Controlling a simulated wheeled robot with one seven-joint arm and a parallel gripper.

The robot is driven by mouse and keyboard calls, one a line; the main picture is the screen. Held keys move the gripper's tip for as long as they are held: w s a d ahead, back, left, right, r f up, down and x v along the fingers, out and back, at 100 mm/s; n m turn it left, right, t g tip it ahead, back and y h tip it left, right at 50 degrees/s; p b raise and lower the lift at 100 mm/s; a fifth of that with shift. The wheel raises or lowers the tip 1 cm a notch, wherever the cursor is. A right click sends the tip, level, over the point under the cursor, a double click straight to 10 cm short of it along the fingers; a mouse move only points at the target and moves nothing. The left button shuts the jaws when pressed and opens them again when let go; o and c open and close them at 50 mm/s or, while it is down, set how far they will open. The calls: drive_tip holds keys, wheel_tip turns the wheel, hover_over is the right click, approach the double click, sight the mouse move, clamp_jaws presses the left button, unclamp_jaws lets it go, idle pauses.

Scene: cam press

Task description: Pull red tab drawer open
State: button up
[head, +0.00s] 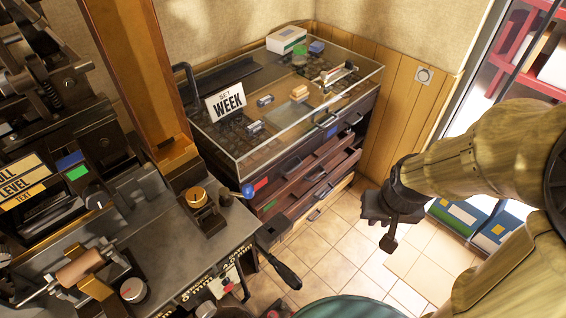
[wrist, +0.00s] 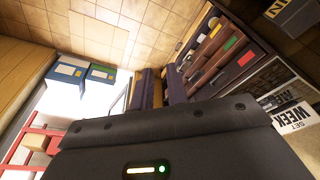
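The red tab (head: 261,183) is on the left part of a dark upper drawer front of the glass-topped cabinet (head: 243,172). In the wrist view the red tab (wrist: 245,58) shows at the right, on a dark front beside brown ones. My gripper (head: 388,224) hangs in the air to the right of the cabinet, well apart from the drawers. In the wrist view my gripper (wrist: 160,82) shows two dark fingers with a gap between them and nothing held. The exact pull of the red-tab drawer is hard to make out.
A green tab (head: 270,206) sits below the red one, and a blue tab (head: 331,131) is farther right. Some brown lower drawers stand out unevenly. A press bench with a black lever handle (head: 286,275) is at the left. Tiled floor (head: 330,238) lies clear before the cabinet.

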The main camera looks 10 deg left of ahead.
drive_tip(key=shift+w+a, duration=0.1)
drive_tip(key=shift+w, duration=0.1)
drive_tip(key=w+f+m+t+y+b, duration=0.1)
drive_tip(key=w+f+m+t+b, duration=0.15)
drive_tip(key=w+f+b, duration=0.55)
drive_tip(key=w+f+m+t+y+b, duration=0.1)
drive_tip(key=w+f+t, duration=0.35)
drive_tip(key=w, duration=0.85)
drive_tip(key=w+a+f+m+y+b, duration=0.2)
drive_tip(key=w+a+f+y+b, duration=0.1)
drive_tip(key=f, duration=0.4)
drive_tip(key=w+a+f+m+y+b, duration=0.2)
drive_tip(key=w+a+f+y+b, duration=0.1)
drive_tip(key=a+f+y+b, duration=0.2)
wheel_tip(320, 180, down, 3)
drive_tip(key=shift+w+a+f+y+b, duration=0.15)
drive_tip(key=shift+w+a+y+b, duration=0.2)
drive_tip(key=shift+y, duration=0.75)
